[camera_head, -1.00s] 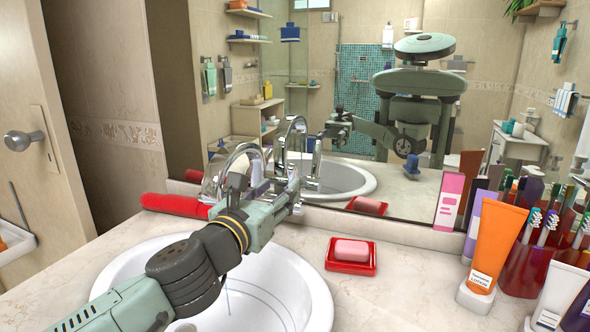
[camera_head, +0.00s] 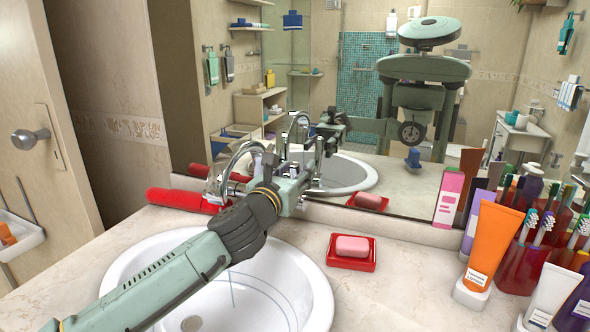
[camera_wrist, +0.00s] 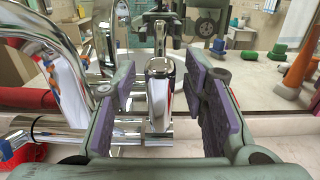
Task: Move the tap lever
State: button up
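The chrome tap stands at the back of the white basin (camera_head: 300,290). Its curved spout (camera_head: 236,152) shows left of my gripper (camera_head: 290,180) in the head view, where my gripper hides most of the tap body. In the wrist view, the chrome tap lever (camera_wrist: 160,95) stands between the two purple-padded fingers of my gripper (camera_wrist: 163,100). The fingers are open, with a visible gap on each side of the lever. The spout (camera_wrist: 62,50) rises at the left of the wrist view, near the left finger.
A red rolled object (camera_head: 180,200) lies behind the basin at left. A red soap dish (camera_head: 338,258) with pink soap (camera_head: 352,245) sits right of the basin. An orange tube (camera_head: 492,245) and several toothbrushes crowd the right. The mirror (camera_head: 400,120) stands close behind the tap.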

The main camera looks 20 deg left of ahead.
grip_shut()
dwell(0.5)
dwell(0.3)
